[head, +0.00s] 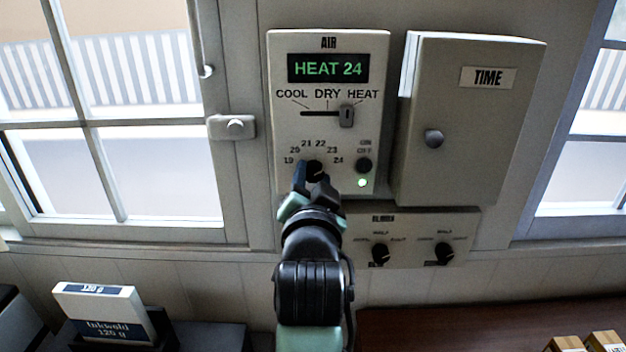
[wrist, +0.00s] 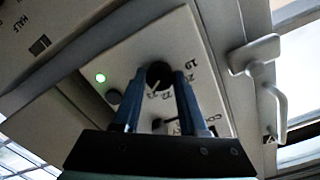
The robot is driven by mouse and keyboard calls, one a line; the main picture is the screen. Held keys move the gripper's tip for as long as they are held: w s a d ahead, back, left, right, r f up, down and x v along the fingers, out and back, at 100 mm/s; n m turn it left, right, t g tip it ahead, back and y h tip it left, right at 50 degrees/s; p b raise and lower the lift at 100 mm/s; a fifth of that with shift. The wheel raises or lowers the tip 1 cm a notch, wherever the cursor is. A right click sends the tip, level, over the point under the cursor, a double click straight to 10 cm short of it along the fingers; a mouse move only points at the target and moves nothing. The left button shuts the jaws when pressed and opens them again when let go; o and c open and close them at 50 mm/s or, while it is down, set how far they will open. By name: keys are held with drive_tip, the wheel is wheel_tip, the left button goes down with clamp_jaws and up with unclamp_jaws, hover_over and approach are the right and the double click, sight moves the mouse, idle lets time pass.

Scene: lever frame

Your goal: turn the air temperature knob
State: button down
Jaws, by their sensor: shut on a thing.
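The air panel (head: 284,120) is a pale wall box with a green display (head: 328,68) reading HEAT 24. Its black temperature knob (head: 315,167) sits low on the panel inside a dial marked 19 to 24. My gripper (head: 311,184) reaches up to the knob from below and is shut on it, hiding its lower part. In the wrist view the knob (wrist: 159,74) shows between the two finger tips (wrist: 156,80). A pale pointer line shows on the knob there, but the number it meets is hard to read.
The mode slider (head: 347,115) stands at HEAT. The on/off button (head: 364,165) and a lit green lamp (head: 362,183) are just right of the dial. A TIME box (head: 470,120) juts out at right. A panel with two knobs (head: 410,251) is below.

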drive_tip(key=shift+m, duration=1.2)
drive_tip(key=shift+c, duration=2.2)
unclamp_jaws()
drive_tip(key=s+b, duration=0.4)
drive_tip(key=s, duration=0.9)
drive_tip(key=shift+r, duration=0.25)
